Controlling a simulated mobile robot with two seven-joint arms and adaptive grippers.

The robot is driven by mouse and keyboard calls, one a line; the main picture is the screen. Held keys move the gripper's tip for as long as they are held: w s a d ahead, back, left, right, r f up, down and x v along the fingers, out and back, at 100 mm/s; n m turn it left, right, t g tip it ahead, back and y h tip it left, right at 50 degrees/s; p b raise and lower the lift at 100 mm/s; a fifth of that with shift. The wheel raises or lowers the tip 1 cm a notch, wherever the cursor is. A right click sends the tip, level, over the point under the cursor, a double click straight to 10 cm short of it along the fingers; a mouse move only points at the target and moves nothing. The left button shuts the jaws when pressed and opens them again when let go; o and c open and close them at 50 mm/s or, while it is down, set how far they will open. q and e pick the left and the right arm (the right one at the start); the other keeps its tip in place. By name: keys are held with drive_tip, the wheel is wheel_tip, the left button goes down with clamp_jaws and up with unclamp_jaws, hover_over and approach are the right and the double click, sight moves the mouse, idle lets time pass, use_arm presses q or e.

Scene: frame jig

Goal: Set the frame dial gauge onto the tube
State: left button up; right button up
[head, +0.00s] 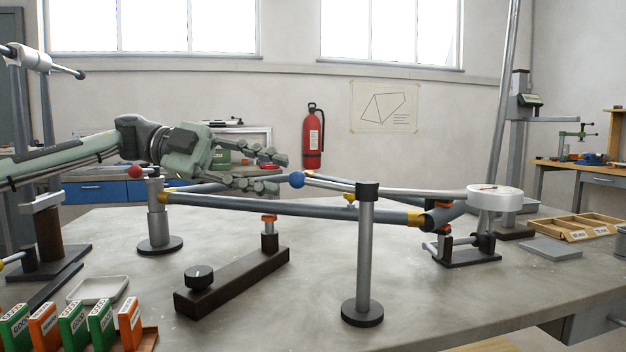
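The dial gauge (494,199) is a round white drum with a face on top, at the right end of the frame. A pale rod runs left from it towards a blue ball (297,179). The grey-blue tube (300,206) runs across the jig, with yellow bands near its ends. Whether the gauge touches the tube or a stand cannot be told. My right gripper is not in view.
A grey post (366,255) stands in front of the tube. A dark bar with a knob (230,282) lies front left. Small boxes (72,325) and a pale tray (98,290) are at the left front. A wooden tray (578,227) is at right. The front right tabletop is clear.

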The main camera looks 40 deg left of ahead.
sight(306, 179)
use_arm(q)
drive_tip(key=p+x, duration=0.1)
drive_tip(key=x, duration=0.5)
drive_tip(key=shift+d+r+p, duration=0.15)
drive_tip(key=shift+d+p, duration=0.1)
drive_tip(key=shift+p, duration=0.15)
drive_tip(key=shift+w+d+f, duration=0.25)
drive_tip(key=shift+w+d, duration=0.15)
drive_tip(key=shift+d, duration=0.2)
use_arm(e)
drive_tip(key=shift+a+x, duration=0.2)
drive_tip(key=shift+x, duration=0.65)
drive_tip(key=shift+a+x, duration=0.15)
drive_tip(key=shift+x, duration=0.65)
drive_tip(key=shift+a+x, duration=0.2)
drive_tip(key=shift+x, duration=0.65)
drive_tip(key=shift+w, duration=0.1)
use_arm(q)
clamp_jaws()
